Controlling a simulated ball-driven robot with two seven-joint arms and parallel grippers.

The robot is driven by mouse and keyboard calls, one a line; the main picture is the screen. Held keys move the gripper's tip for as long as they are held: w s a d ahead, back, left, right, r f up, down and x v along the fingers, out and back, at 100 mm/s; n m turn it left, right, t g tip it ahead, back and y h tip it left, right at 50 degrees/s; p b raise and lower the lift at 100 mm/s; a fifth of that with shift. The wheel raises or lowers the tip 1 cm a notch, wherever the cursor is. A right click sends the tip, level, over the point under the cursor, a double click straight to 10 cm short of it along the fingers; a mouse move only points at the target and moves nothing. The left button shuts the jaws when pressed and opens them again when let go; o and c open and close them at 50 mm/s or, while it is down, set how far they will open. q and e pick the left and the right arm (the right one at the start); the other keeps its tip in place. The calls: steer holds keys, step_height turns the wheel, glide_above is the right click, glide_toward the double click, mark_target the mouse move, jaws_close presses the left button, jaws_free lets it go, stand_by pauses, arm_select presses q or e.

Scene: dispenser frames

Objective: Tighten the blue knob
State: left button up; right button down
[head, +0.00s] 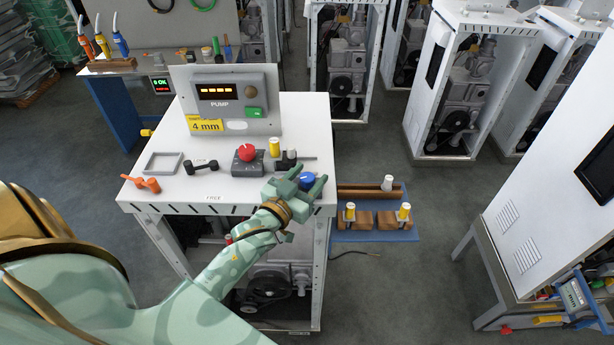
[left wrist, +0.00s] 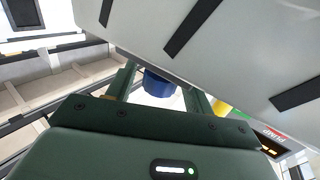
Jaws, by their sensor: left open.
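The blue knob (head: 307,180) is at the right end of the white workbench top (head: 215,187). My left gripper (head: 309,175) is open, with its two pale green fingers on either side of the knob. The left wrist view also shows the blue knob (left wrist: 158,86) between the fingers, beyond the dark green palm. I cannot tell whether either finger touches it. Part of the knob and its base is hidden by the gripper. My right gripper is not in view.
A red knob on a grey box (head: 247,154), a yellow-capped part (head: 274,147) and black fittings (head: 290,160) stand close by on the bench. The pump panel (head: 228,100) rises behind. A blue tray (head: 375,226) with brown blocks lies right of the bench.

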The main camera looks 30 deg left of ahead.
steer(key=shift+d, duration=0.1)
arm_select(q)
steer(key=shift+c, duration=0.5)
steer(key=c, duration=0.8)
steer(key=shift+r+m+h+p, duration=0.2)
steer(key=shift+m+h+p, duration=0.6)
steer(key=shift+h, duration=0.3)
steer(key=shift+c, duration=0.2)
steer(key=shift+m+h, duration=0.4)
steer(key=shift+h, duration=0.3)
steer(key=shift+f+m+g+h, duration=0.15)
steer(key=shift+m+g+h, duration=0.55)
steer(key=shift+h, duration=0.5)
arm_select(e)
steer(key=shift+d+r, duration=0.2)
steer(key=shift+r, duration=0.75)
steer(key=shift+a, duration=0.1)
arm_select(q)
steer(key=o, duration=0.9)
steer(key=shift+o, duration=0.2)
